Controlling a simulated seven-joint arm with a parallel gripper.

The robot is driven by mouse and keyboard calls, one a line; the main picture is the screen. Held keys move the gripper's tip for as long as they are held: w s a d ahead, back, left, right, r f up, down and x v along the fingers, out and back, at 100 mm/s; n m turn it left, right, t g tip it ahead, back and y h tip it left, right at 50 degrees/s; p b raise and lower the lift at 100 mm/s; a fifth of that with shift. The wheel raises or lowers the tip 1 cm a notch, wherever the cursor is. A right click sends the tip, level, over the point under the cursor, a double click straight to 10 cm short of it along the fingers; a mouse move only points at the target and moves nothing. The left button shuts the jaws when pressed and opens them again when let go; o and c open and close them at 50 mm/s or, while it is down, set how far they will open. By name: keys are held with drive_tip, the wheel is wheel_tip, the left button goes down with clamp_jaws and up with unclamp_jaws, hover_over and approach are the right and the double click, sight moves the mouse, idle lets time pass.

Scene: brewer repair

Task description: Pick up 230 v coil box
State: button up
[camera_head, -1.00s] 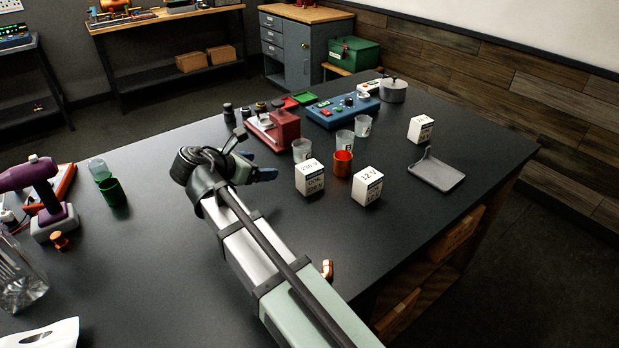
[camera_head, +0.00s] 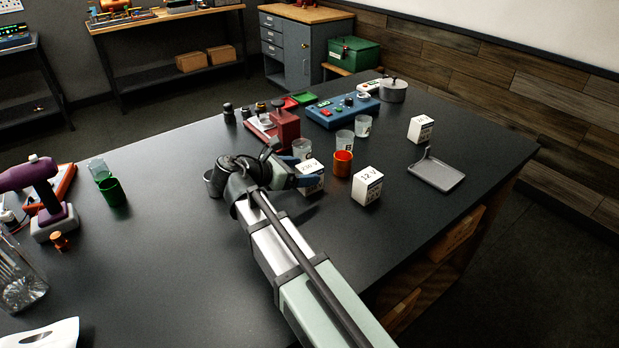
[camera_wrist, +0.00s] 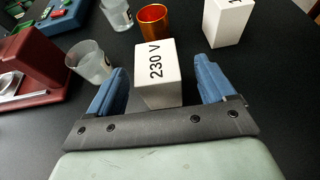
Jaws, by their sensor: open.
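The 230 V coil box (camera_head: 311,172) is a small white box with black lettering, standing on the dark bench. In the wrist view the box (camera_wrist: 158,75) stands upright between the two blue fingers of my gripper (camera_wrist: 162,92). The fingers are open, with a gap on each side of the box, wider on the right. The 12 V box (camera_head: 367,186) stands to its right, and it also shows in the wrist view (camera_wrist: 229,22).
An orange cup (camera_head: 343,163) stands just right of the box, and a clear cup (camera_head: 302,148) close behind it. A red device (camera_head: 285,128) is behind to the left. A third white box (camera_head: 420,129) and a grey tray (camera_head: 437,174) are further right. The bench front is clear.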

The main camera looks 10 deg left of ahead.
sight(314, 170)
drive_tip(key=shift+x, duration=2.7)
drive_tip(key=shift+a+f, duration=0.15)
drive_tip(key=shift+a, duration=0.05)
drive_tip(key=c, duration=1.2)
